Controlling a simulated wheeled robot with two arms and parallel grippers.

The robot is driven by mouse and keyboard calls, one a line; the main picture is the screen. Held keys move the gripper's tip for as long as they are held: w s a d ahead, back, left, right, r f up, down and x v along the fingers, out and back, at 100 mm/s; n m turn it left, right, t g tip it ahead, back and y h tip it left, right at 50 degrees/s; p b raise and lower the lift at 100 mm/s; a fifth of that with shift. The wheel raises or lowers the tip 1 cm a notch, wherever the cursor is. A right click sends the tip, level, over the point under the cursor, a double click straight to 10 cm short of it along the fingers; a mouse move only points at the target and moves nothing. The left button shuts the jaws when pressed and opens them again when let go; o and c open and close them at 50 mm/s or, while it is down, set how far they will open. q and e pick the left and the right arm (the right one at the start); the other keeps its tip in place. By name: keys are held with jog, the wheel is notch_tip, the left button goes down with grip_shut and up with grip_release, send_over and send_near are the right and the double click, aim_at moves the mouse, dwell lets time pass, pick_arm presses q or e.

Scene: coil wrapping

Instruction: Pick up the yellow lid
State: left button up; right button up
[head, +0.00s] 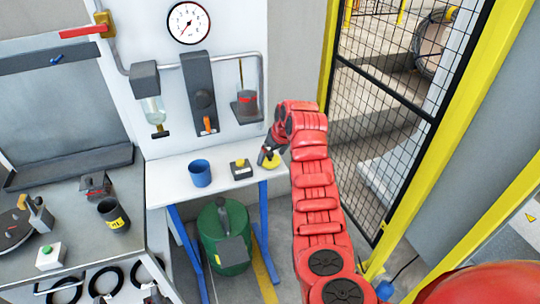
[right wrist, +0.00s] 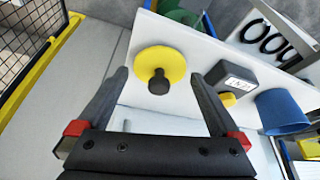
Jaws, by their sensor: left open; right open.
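The yellow lid (head: 273,162) lies near the right end of the white table. In the right wrist view it is a round yellow disc (right wrist: 160,60) with a dark knob. My right gripper (head: 267,154) is over the lid and partly hides it in the head view. Its jaws (right wrist: 160,76) are open and empty, with one finger to each side of the knob. I cannot tell whether they touch the lid. Part of my left gripper (head: 152,294) shows at the bottom edge of the head view, away from the table; its fingers are small and partly cut off.
A green drum (head: 224,236) stands under the white table (head: 172,172). A mesh fence (head: 375,130) rises to the right. A grey bench (head: 80,235) holds several items.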

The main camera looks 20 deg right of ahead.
jog(key=shift+x, duration=0.8)
jog(key=c, duration=1.2)
jog(key=shift+r, duration=0.1)
